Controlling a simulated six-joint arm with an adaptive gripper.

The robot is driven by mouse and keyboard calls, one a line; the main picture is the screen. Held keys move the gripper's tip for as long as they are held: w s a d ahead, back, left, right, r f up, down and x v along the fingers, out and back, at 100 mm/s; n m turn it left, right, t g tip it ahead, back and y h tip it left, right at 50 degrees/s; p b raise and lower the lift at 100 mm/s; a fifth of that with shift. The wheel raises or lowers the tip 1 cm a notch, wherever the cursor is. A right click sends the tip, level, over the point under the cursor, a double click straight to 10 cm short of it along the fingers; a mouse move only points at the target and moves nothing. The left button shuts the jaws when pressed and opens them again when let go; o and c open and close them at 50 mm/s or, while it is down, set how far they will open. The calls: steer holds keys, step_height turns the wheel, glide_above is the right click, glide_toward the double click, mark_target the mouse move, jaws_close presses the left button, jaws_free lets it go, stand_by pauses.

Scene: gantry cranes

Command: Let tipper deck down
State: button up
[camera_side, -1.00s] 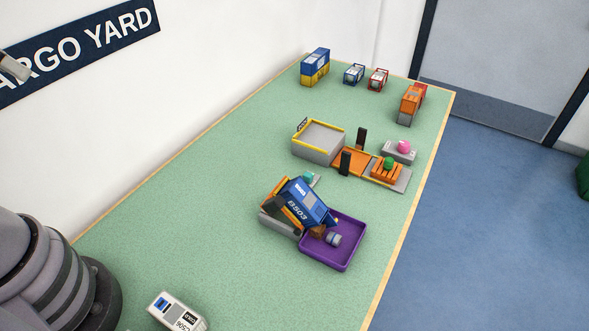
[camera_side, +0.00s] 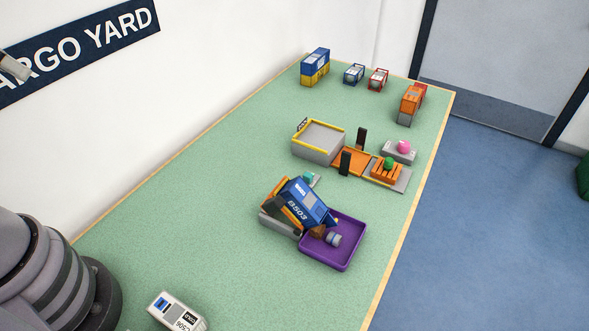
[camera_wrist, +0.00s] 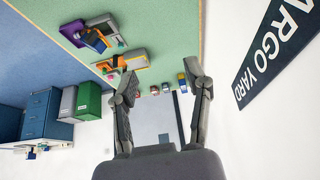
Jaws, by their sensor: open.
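The tipper is at the middle of the green table, with its orange deck (camera_side: 287,209) tilted up over a grey base (camera_side: 279,225). A blue container (camera_side: 306,201) marked B503 leans on the deck, its low end toward a purple tray (camera_side: 345,257). A grey-blue cylinder (camera_side: 333,239) lies in the tray, and a small brown piece sits beside it. A small teal knob (camera_side: 309,178) shows behind the tipper. In the wrist view my gripper (camera_wrist: 161,82) is open and empty, far from the tipper (camera_wrist: 92,38). The side view does not show its fingers.
A grey platform with yellow rails (camera_side: 319,141), an orange ramp and dark posts stand beyond the tipper. Green and pink knobs are on the right. Several small containers line the far edge. A white block (camera_side: 178,311) is at the near edge. The left-middle table is clear.

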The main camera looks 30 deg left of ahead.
steer(key=shift+w+r, duration=0.1)
steer(key=shift+w, duration=0.1)
steer(key=shift+c, duration=0.9)
steer(key=m+g+y, duration=0.5)
steer(key=m+g, duration=0.1)
steer(key=m, duration=1.2)
glide_above(279, 200)
steer(key=d, duration=0.5)
step_height(279, 200, down, 19)
steer(key=shift+h, duration=0.3)
steer(key=x, duration=1.3)
steer(key=shift+w+a, duration=0.2)
jaws_close()
